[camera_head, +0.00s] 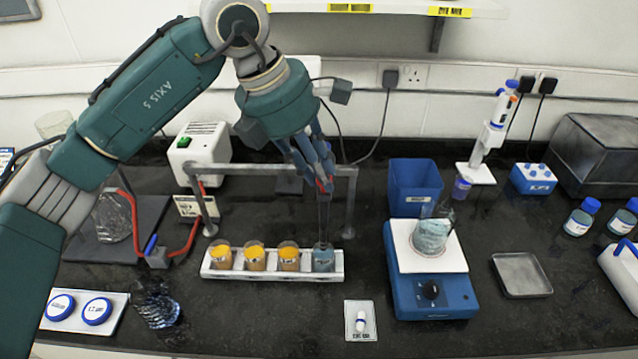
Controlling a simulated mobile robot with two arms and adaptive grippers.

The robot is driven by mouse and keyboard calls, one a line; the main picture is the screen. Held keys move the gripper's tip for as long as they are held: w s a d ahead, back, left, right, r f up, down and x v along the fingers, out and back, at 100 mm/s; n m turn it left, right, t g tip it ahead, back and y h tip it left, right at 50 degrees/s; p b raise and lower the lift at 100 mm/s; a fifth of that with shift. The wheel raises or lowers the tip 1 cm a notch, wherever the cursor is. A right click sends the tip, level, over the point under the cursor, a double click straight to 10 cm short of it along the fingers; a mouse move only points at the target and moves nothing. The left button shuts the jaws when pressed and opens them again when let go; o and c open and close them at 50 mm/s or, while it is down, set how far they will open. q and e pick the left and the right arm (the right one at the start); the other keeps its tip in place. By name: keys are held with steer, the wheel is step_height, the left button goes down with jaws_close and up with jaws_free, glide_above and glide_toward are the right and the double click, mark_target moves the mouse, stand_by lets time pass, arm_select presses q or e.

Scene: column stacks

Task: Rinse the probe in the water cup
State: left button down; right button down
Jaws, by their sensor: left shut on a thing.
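My left gripper (322,182) reaches down from above and is shut on the probe (324,217), a thin dark upright rod. The probe stands over the water cup (323,260), and its lower end meets the cup's mouth in the head view. I cannot tell how deep the tip is. The water cup is clear with bluish liquid and sits at the right end of a white rack (222,275). Several cups of orange liquid, such as the leftmost one (221,256), stand in the rack to its left. My right gripper is not in view.
A grey metal frame (270,170) stands behind the rack. A blue stirrer (432,290) with a beaker (431,236) on its white plate is to the right, with a blue bin (414,188) behind. The bench front is mostly clear.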

arm_select(q)
steer(key=shift+w+r, duration=0.15)
steer(key=shift+r, duration=0.95)
steer(key=c, duration=1.5)
jaws_free()
steer(key=shift+c, duration=0.2)
steer(key=v, duration=1.2)
steer(key=shift+s, duration=0.25)
steer(key=shift+a, duration=0.1)
